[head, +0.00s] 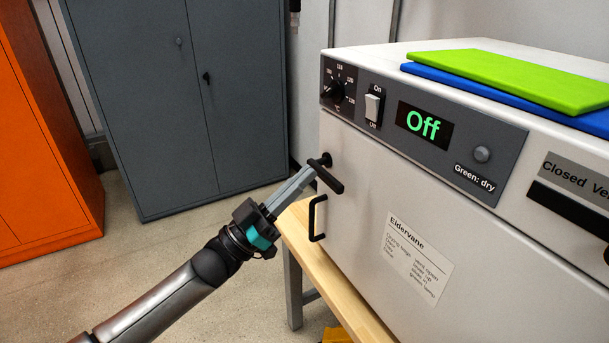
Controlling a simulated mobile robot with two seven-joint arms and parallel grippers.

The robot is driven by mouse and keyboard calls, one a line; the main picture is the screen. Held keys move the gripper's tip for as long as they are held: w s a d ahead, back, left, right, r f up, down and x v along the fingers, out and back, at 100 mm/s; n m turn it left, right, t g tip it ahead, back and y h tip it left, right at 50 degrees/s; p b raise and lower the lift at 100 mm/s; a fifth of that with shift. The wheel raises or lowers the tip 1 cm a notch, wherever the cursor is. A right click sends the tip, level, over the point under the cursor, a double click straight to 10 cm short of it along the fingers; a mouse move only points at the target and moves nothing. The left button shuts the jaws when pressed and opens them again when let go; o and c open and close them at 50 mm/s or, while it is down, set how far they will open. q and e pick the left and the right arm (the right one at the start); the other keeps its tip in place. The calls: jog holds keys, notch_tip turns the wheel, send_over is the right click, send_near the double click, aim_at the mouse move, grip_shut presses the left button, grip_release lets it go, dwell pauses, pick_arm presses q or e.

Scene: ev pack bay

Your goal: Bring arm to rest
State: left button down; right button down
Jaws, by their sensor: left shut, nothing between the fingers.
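My left gripper (311,172) comes in from the lower left with its fingers shut and empty. Its fingertips are at the black T-shaped latch handle (330,180) on the front of the white oven (355,220); I cannot tell whether they touch it. A black door pull (314,219) is just below. The oven door looks closed. The display (424,124) reads "Off" in green. My right gripper is not in view.
The oven stands on a wooden-topped bench (298,228). A green board (515,75) and a blue board (450,80) lie on top of it. A grey cabinet (190,100) and an orange cabinet (40,150) stand behind at left. Open floor (130,265) lies between.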

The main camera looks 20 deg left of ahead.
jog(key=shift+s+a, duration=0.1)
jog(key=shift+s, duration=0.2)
